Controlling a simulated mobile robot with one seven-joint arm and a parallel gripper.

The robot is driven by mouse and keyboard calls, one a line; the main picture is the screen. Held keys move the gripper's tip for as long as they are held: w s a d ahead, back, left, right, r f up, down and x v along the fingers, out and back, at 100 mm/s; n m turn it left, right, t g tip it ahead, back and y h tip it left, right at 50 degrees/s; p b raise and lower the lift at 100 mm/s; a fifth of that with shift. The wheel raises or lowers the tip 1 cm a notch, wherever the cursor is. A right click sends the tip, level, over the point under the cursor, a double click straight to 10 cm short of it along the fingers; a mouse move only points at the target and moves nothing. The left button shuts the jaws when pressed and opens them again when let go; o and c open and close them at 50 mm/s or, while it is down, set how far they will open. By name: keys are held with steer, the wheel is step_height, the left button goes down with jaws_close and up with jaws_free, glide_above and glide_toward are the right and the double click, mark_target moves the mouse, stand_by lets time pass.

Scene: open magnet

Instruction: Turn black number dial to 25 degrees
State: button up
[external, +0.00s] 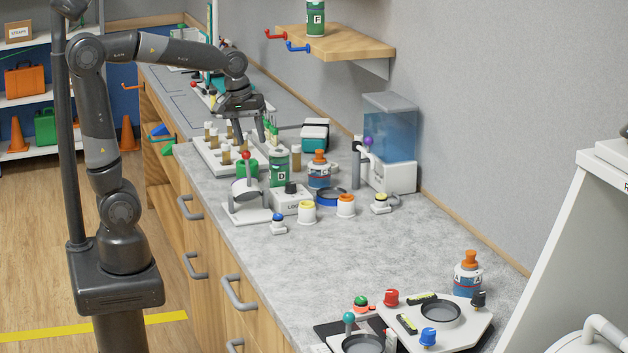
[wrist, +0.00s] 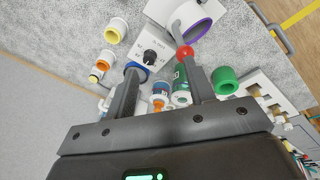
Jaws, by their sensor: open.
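The black number dial (external: 291,187) sits on top of a small white box (external: 290,204) on the grey counter. In the wrist view the dial (wrist: 150,57) and the white box's printed top (wrist: 146,44) show at the upper middle; the dial's exact angle is too small to read. My gripper (external: 251,137) points down over the counter, behind and to the left of the dial in the external view, above it and apart. In the wrist view my gripper (wrist: 160,68) has its fingers spread wide with nothing between them.
A green bottle (external: 279,172) stands close behind the dial box. A white stand with a red ball (external: 246,155) is at its left, and an orange-capped bottle (external: 319,172) behind right. Yellow (external: 307,212) and orange (external: 346,206) cups stand nearby. The counter's front middle is clear.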

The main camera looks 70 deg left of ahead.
mark_target(291, 184)
steer(key=w+a+f+n+g, duration=0.1)
steer(key=w+f+n, duration=0.1)
steer(key=w+n, duration=0.3)
steer(key=w+a+f+n+g, duration=0.1)
steer(key=w+f+n+g, duration=0.15)
steer(key=w, duration=0.45)
steer(key=shift+n+t, duration=0.25)
steer(key=shift+t, duration=0.2)
step_height(291, 184, down, 11)
steer(key=shift+d+f, duration=0.1)
steer(key=shift+f, duration=0.05)
steer(key=shift+c, duration=0.3)
steer(key=c, duration=0.9)
